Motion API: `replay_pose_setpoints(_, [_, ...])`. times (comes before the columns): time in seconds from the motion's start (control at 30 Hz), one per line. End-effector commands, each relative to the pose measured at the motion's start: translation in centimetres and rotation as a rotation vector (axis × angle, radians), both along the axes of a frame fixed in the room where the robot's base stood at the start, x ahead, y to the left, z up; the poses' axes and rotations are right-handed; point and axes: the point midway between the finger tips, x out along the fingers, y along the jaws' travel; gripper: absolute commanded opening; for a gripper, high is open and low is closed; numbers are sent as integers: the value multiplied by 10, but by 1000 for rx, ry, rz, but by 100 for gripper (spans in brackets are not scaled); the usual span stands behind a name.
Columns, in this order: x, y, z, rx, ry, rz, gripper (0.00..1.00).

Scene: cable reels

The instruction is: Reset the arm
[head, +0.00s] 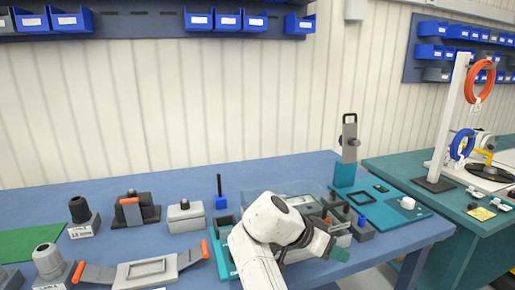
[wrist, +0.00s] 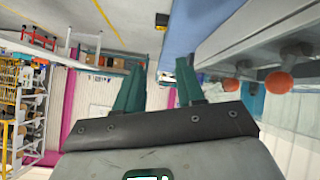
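My white arm reaches up from the bottom of the head view and bends over the front of the blue workbench (head: 170,195). My gripper (head: 328,248) is at its end, to the right of the bend, partly hidden by the arm. In the wrist view my gripper (wrist: 158,82) has two teal fingers standing apart with nothing between them. It looks open and empty.
Grey fixtures with orange-tipped handles (head: 146,270), black-knobbed blocks (head: 83,217) and a teal station (head: 395,210) crowd the bench. A green bench (head: 390,160) with cable reels (head: 480,82) stands at right. Blue bins (head: 228,20) hang above on the wall.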

Motion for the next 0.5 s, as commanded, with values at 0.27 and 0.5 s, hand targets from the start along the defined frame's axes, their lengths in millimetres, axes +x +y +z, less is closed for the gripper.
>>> replay_pose_setpoints(0.27, [-76, -61, -120, 158, 223, 144, 38])
replay_pose_setpoints(0.5, [-172, -98, -198, 318, 381, 320, 38])
